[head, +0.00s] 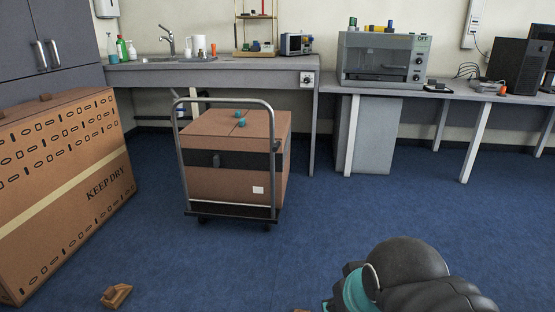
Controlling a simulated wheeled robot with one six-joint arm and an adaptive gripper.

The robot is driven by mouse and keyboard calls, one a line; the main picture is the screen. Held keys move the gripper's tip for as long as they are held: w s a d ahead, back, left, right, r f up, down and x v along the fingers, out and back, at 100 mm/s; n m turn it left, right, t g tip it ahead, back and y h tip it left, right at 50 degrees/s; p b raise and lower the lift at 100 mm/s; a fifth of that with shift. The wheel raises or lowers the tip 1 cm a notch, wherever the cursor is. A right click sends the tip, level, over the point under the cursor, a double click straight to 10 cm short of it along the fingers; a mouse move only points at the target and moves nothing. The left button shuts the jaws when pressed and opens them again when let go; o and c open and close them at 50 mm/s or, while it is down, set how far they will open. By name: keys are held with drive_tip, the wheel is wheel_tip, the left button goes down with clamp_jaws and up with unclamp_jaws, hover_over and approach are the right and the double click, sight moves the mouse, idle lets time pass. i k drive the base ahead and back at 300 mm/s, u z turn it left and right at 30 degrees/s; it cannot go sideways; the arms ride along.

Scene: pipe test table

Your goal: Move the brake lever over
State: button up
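A hand trolley (273,192) with a grey tube handle stands on the floor left of centre, its handle side facing me. It carries a large brown carton with a dark band (235,190). I cannot make out a brake lever for certain; a small dark part (277,145) shows by the handle's right post, too small to identify. My dark arm with a teal ring comes in at the bottom right, well apart from the trolley. My gripper's fingertips are not visible.
A large "KEEP DRY" carton (75,180) stands at the left. A small brown wooden-looking piece (117,295) lies on the floor. A sink bench (215,75) and a bench with an oven (384,58) line the back. Blue floor between me and the trolley is open.

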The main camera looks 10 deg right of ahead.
sight(276, 144)
drive_tip(key=u, duration=0.35)
drive_tip(key=i, duration=1.15)
drive_tip(key=z, duration=0.45)
